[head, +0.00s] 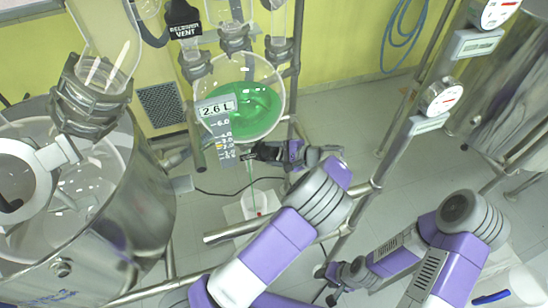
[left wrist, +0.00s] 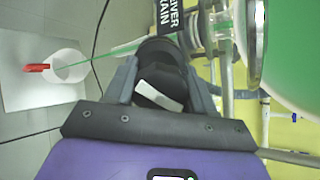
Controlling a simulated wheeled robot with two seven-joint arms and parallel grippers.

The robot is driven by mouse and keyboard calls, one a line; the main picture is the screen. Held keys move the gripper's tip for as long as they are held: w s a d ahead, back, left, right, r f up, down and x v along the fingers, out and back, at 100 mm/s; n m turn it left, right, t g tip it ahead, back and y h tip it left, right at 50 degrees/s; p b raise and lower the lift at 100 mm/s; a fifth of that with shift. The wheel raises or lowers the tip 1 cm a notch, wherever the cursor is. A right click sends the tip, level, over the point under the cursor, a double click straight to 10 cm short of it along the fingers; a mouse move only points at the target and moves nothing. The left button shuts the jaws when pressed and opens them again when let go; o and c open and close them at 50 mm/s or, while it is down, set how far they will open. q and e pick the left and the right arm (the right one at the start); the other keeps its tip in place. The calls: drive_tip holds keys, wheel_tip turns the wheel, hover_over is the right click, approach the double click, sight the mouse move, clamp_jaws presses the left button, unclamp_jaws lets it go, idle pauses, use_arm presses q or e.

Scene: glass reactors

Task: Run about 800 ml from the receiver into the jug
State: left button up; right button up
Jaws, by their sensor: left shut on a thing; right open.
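The round glass receiver (head: 272,82) holds green liquid, and its display (head: 216,108) reads 2.6 L. My left gripper (head: 262,152) is at the drain below it. In the left wrist view, the left gripper (left wrist: 165,85) is shut on the black drain valve handle (left wrist: 158,72). A thin green stream (left wrist: 108,50) runs from the drain to the white jug (left wrist: 70,62), which has a red part on its side. The jug also shows in the head view (head: 262,201), below the drain. The level inside it is unclear. My right gripper (head: 328,272) is open and empty, low and away from the jug.
The jug stands on a pale square plate (head: 233,212). A large steel vessel (head: 150,200) is at the left. Metal frame rails (head: 345,225) cross near my arms. Round gauges (head: 442,97) are at the upper right. A cable (head: 225,193) lies on the floor.

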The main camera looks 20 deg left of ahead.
sight(279, 154)
use_arm(q)
drive_tip(key=n+b, duration=0.2)
drive_tip(key=n, duration=0.1)
drive_tip(key=n+b, duration=0.3)
drive_tip(key=n, duration=0.1)
drive_tip(key=shift+f+n+h+b, duration=0.2)
drive_tip(key=shift+n+h+b, duration=0.1)
drive_tip(key=shift+h, duration=0.1)
drive_tip(key=n+b, duration=0.2)
drive_tip(key=n, duration=0.1)
drive_tip(key=shift+b, duration=0.3)
drive_tip(key=shift+r+n+h+b, duration=0.1)
drive_tip(key=shift+n+h+b, duration=0.2)
drive_tip(key=shift+n+b, duration=0.9)
drive_tip(key=shift+n, duration=0.3)
drive_tip(key=o, duration=1)
drive_tip(key=shift+p+v, duration=0.95)
drive_tip(key=shift+v, duration=2.95)
